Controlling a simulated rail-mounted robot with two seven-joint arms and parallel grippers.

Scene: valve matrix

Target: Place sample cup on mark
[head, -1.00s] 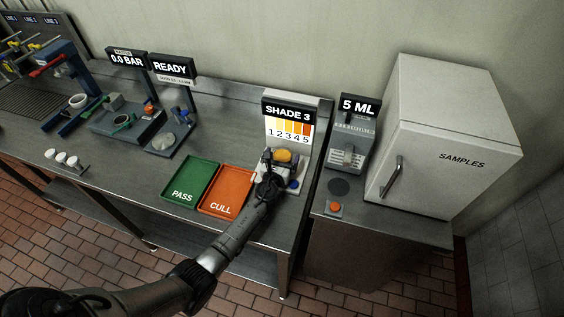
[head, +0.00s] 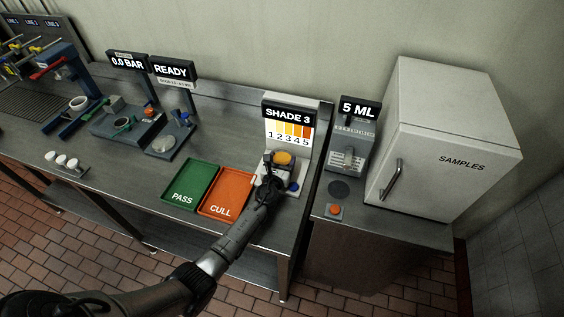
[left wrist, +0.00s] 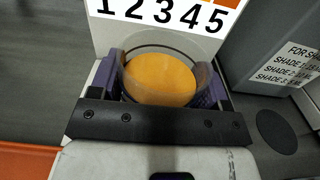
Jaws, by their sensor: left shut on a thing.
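The sample cup is clear with orange-yellow contents (left wrist: 160,80). In the head view the cup (head: 284,158) shows as an orange oval in front of the SHADE 3 panel. My left gripper (left wrist: 162,88) is shut on it, with purple-grey pads on both sides. The left gripper also shows in the head view (head: 272,174), reaching over the shade station. The cup's base is hidden, so contact with the surface cannot be told. My right gripper is in neither view.
The SHADE 3 panel (head: 289,121) stands close behind the cup. A green PASS tray (head: 190,180) and an orange CULL tray (head: 229,188) lie to the left. The 5 ML dispenser (head: 350,150) and the white SAMPLES cabinet (head: 440,140) are to the right.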

